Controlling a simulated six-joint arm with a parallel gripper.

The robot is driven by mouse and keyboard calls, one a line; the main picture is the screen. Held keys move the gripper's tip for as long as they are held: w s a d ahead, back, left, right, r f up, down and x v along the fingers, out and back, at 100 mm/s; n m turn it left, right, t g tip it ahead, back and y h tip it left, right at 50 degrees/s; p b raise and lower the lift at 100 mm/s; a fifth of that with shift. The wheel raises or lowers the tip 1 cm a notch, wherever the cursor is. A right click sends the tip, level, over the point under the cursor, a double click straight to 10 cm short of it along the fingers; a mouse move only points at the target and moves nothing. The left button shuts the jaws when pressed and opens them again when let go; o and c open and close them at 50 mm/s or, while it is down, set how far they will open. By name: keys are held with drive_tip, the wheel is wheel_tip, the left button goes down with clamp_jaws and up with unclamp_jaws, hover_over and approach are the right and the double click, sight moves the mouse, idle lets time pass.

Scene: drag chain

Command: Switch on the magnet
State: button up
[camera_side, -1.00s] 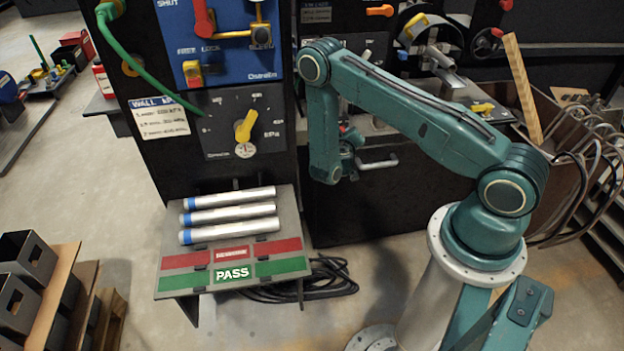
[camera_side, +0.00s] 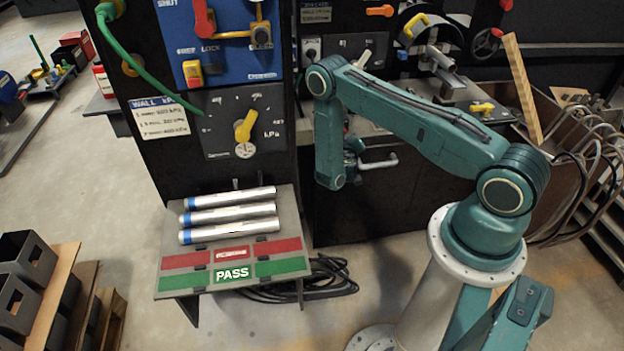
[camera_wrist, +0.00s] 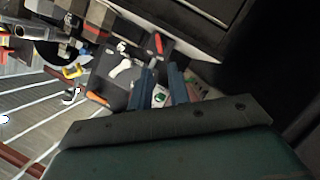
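My gripper (camera_wrist: 161,88) shows in the wrist view with its two blue-grey fingers apart. Beyond the gap between them is a small white and green part (camera_wrist: 159,101); I cannot tell whether they touch it. A dark panel with a white lever (camera_wrist: 122,68) lies left of the fingers, and a red handle (camera_wrist: 158,43) is above them. In the side view, a white lever (camera_side: 362,58) and a small round dial (camera_side: 310,47) sit on a dark panel behind my arm. No readable label marks the magnet switch. The gripper is mostly hidden behind my wrist there.
A yellow pressure knob (camera_side: 244,127) is on the left cabinet. Several metal tubes (camera_side: 228,214) lie on the inspection shelf (camera_side: 175,283). A pale handle (camera_side: 380,161) juts out near my wrist. A yellow-handled clamp (camera_side: 415,28) and a wooden strip (camera_side: 523,88) stand right.

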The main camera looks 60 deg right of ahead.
drive_tip(key=x, duration=1)
drive_tip(key=shift+w+d+f, duration=0.1)
drive_tip(key=shift+d, duration=0.1)
clamp_jaws()
